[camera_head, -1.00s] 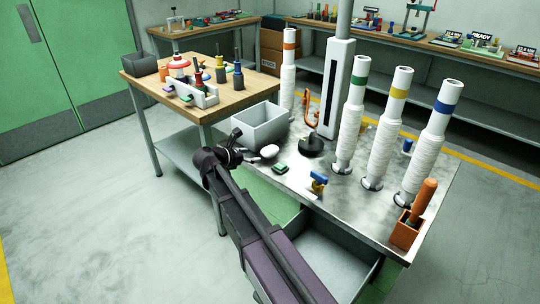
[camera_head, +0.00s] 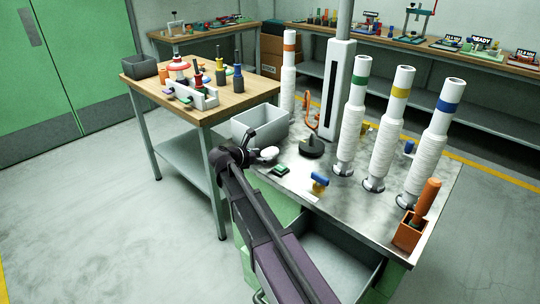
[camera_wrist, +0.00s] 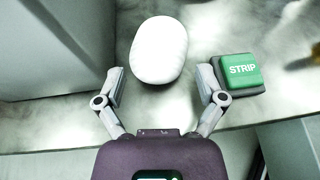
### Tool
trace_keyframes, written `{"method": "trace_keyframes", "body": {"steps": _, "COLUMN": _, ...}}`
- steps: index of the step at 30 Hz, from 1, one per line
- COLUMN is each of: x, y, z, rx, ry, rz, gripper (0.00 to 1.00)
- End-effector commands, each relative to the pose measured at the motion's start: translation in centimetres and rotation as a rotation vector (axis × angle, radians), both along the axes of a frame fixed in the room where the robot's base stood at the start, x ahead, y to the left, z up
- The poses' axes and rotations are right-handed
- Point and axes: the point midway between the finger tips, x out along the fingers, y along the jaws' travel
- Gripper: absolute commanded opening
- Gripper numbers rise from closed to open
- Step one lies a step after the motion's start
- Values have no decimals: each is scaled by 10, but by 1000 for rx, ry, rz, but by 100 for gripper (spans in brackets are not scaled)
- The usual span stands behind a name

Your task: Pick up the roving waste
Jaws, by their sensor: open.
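The roving waste looks to be the white rounded lump (camera_wrist: 159,50) lying on the metal bench top. It also shows in the head view (camera_head: 269,153), partly behind my gripper. In the wrist view my gripper (camera_wrist: 162,86) is open and empty, and the lump sits just beyond its fingertips, roughly centred between them. In the head view my gripper (camera_head: 262,143) is over the bench's near left edge. Whether a finger touches the lump cannot be told.
A green STRIP button (camera_wrist: 238,72) sits close by my right finger. A grey bin (camera_head: 258,122) stands just left of the lump. White bobbins (camera_head: 383,140), a hook stand (camera_head: 311,146) and an orange holder (camera_head: 409,232) stand farther right. An open drawer (camera_head: 335,262) is below the bench.

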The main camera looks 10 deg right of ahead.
Motion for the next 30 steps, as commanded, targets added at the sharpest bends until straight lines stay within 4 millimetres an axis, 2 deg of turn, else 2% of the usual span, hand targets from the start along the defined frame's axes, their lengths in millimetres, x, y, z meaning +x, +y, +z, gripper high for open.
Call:
{"method": "trace_keyframes", "body": {"steps": 10, "x": 19, "y": -30, "z": -13, "rx": 0, "ry": 0, "rz": -1, "gripper": 88}}
{"method": "trace_keyframes", "body": {"steps": 28, "x": 19, "y": -32, "z": -13, "rx": 0, "ry": -1, "rz": 0, "gripper": 88}}
{"method": "trace_keyframes", "body": {"steps": 29, "x": 19, "y": -32, "z": -13, "rx": 0, "ry": -1, "rz": 0, "gripper": 86}}
{"method": "trace_keyframes", "body": {"steps": 30, "x": 19, "y": -32, "z": -13, "rx": 0, "ry": -1, "rz": 0, "gripper": 74}}
